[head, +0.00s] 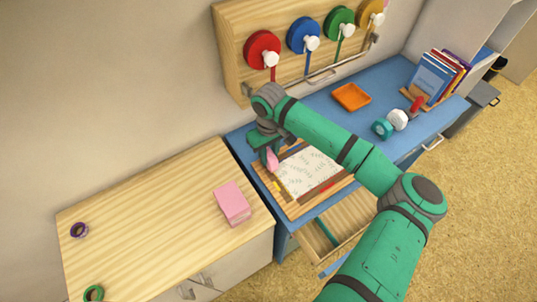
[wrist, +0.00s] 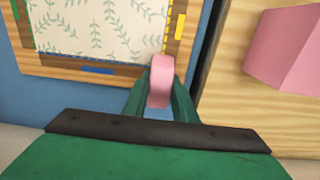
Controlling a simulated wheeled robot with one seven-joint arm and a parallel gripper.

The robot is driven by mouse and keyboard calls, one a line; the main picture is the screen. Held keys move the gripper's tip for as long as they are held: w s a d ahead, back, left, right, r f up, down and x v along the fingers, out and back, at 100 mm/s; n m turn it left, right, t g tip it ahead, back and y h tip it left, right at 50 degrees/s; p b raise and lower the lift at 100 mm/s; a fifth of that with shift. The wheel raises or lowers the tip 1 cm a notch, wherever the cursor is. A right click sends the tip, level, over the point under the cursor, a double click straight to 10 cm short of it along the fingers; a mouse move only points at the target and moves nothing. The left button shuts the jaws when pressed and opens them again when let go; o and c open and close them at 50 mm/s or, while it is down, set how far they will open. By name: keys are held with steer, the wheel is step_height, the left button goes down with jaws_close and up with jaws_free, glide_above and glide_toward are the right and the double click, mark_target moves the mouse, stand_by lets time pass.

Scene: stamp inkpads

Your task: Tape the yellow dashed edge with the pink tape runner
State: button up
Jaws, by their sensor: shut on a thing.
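My gripper (head: 264,146) is shut on the pink tape runner (head: 272,160), with a finger on either side of it in the wrist view (wrist: 160,82). The patterned paper (head: 308,168) lies in a wooden frame board (wrist: 110,69) on the blue desk. The yellow dashed edge (wrist: 168,38) runs along the paper's right side in the wrist view, beside a yellow marker strip (wrist: 180,27). The runner's tip appears at the near end of that edge, by the paper's corner. I cannot tell whether it touches the paper. No tape shows clearly on the edge.
A pink block (head: 231,202) sits on the wooden cabinet at left. An orange tray (head: 351,97), dumbbell (head: 389,124) and books (head: 440,76) stand farther right on the desk. Coloured tape reels (head: 301,35) hang on a wooden rack behind. A drawer (head: 335,240) is open below.

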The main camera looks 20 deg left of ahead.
steer(key=shift+d+f, duration=0.1)
steer(key=shift+f, duration=0.05)
steer(key=shift+f, duration=0.1)
steer(key=shift+s, duration=0.1)
steer(key=shift+s+d, duration=0.85)
steer(key=shift+d, duration=0.25)
steer(key=shift+s+d, duration=0.8)
steer(key=shift+d, duration=0.25)
steer(key=shift+s+d, duration=0.75)
steer(key=shift+d, duration=0.25)
steer(key=shift+s, duration=0.1)
steer(key=shift+s+d, duration=1.25)
steer(key=shift+d, duration=0.3)
steer(key=shift+s+d, duration=0.6)
steer(key=shift+d, duration=0.2)
steer(key=shift+s+d, duration=0.55)
steer(key=shift+d, duration=0.2)
